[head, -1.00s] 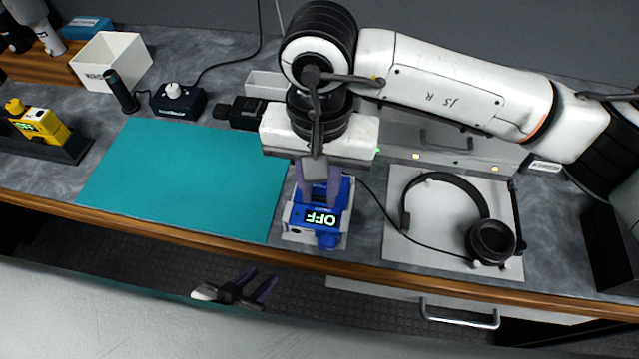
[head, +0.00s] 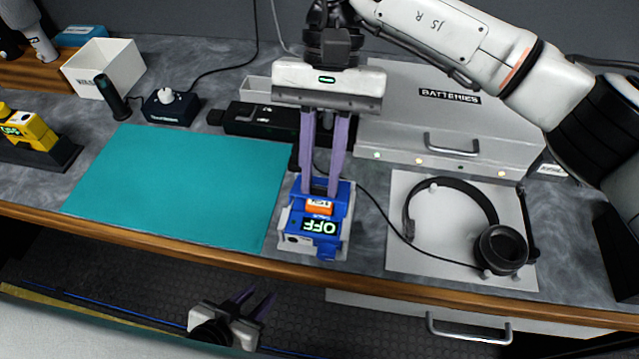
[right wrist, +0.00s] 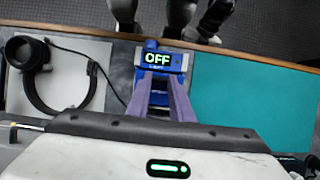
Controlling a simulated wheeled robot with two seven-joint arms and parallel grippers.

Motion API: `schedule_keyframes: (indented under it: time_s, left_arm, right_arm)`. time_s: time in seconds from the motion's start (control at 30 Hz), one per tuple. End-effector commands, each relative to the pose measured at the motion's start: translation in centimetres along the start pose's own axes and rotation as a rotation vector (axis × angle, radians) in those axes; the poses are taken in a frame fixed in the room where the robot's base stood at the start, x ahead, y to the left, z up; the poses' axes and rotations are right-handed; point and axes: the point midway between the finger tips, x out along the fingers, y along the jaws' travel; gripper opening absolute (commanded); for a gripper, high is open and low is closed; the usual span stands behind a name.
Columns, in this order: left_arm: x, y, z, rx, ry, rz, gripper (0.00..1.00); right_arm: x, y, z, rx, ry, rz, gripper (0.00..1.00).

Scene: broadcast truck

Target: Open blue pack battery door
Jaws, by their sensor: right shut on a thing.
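The blue pack (head: 345,200) stands in a pale holder (head: 284,236) near the bench's front edge, its display reading OFF. An orange labelled part (head: 319,206) shows on its top, just behind the display. My right gripper (head: 319,190) points down at the pack's rear, its purple fingers shut on what seems to be the battery door; the door itself is mostly hidden between them. The right wrist view shows the fingers (right wrist: 158,78) against the blue pack (right wrist: 176,60). My left gripper (head: 261,297) is open and empty, below the bench front.
A teal mat (head: 180,185) lies left of the pack. A headset (head: 455,225) on a pale mat (head: 400,200) lies right, its cable running close by the pack. A grey BATTERIES case (head: 400,120) stands behind. A black device (head: 265,120) lies behind the mat.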

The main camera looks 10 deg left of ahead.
Motion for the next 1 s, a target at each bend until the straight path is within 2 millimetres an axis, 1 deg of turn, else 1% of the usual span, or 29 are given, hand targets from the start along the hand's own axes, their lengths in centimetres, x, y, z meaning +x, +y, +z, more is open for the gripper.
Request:
schedule_keyframes:
  time_s: [0.1,0.4,0.93,0.97,1.0]
  left_arm:
    - [0.36,0.0,0.44,0.002,-0.004,0.0,0.31]
    - [0.49,0.24,0.43,0.005,-0.002,0.005,0.31]
    - [0.46,0.42,0.32,0.004,0.0,0.007,0.31]
    - [0.46,0.42,0.32,0.004,0.0,0.007,0.31]
    - [0.46,0.42,0.32,0.004,0.0,0.007,0.31]
  right_arm:
    - [-0.25,-0.08,-0.32,0.001,-0.061,-0.001,0.0]
    - [-0.83,-0.03,-0.68,0.001,-0.155,0.0,0.0]
    - [-0.96,0.0,-0.74,0.0,-0.174,0.001,0.0]
    - [-0.96,0.0,-0.74,0.0,-0.174,0.001,0.23]
    - [-0.95,0.0,-0.74,0.0,-0.174,0.001,0.3]
